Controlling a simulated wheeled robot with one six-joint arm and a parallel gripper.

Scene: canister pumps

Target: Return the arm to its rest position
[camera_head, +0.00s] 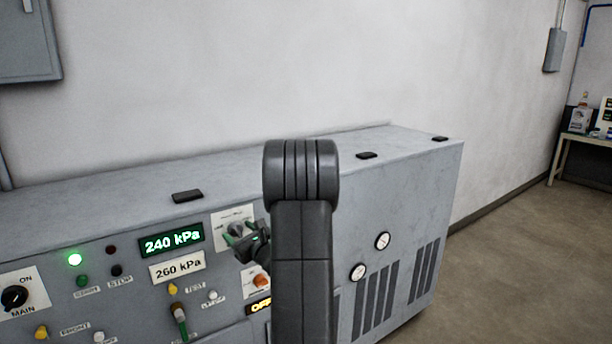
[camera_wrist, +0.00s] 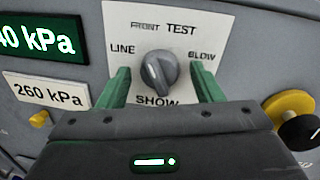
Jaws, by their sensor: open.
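My gripper (camera_wrist: 165,90) is open in front of the control panel. Its two green fingers stand on either side of a grey selector knob (camera_wrist: 158,70) in the wrist view, with a gap on each side. In the head view, my gripper (camera_head: 240,238) is at the same plate (camera_head: 232,215), partly behind my dark arm, which rises through the middle of the picture.
The grey machine cabinet (camera_head: 410,170) fills the lower middle. Its panel has a green 240 kPa display (camera_head: 171,241), a 260 kPa label (camera_head: 178,267), a MAIN switch (camera_head: 15,297) and two gauges (camera_head: 382,241). Open floor (camera_head: 520,240) lies at right, before a table (camera_head: 583,139).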

